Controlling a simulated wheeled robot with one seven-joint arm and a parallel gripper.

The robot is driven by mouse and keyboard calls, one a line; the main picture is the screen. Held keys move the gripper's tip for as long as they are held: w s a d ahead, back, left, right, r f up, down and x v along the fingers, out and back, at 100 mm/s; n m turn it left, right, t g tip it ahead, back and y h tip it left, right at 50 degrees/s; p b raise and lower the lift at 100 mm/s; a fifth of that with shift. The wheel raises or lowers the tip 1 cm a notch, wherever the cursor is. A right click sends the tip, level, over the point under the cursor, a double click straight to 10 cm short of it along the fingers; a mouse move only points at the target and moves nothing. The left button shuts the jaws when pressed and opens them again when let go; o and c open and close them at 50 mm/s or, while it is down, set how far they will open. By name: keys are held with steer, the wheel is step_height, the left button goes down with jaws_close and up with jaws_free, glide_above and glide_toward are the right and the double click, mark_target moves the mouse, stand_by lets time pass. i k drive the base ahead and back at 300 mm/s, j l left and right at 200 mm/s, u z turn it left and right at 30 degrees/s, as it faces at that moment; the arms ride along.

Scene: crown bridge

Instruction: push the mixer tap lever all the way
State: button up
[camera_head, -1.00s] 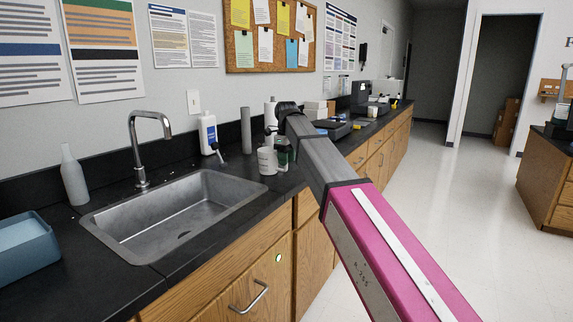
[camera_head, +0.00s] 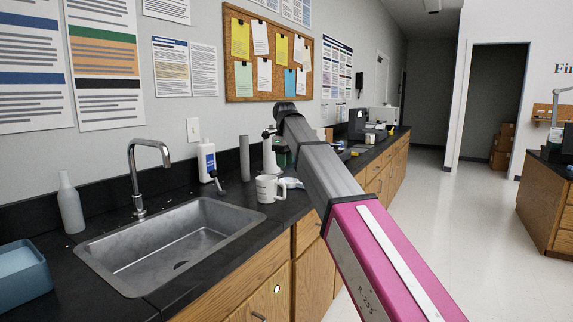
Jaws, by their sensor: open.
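The silver gooseneck tap (camera_head: 138,182) stands upright behind the left part of the sink (camera_head: 190,225). I cannot make out a lever on its body. A small stick-like handle with a dark tip (camera_head: 217,181) stands to the right of the tap, beside the white bottle; I cannot tell whether it is the mixer lever. My arm reaches from the lower right to a dark joint in the middle.
A white mug (camera_head: 269,189), a grey cylinder (camera_head: 245,158) and a white bottle (camera_head: 206,160) stand right of the sink. A grey bottle (camera_head: 70,203) and a blue tray (camera_head: 22,285) are at left. The floor (camera_head: 455,230) at right is clear.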

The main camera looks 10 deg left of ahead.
mark_target(213, 174)
steer(key=i+l+u, duration=0.25)
steer(key=i, duration=0.2)
steer(key=i+l+u, duration=0.3)
steer(key=i, duration=0.1)
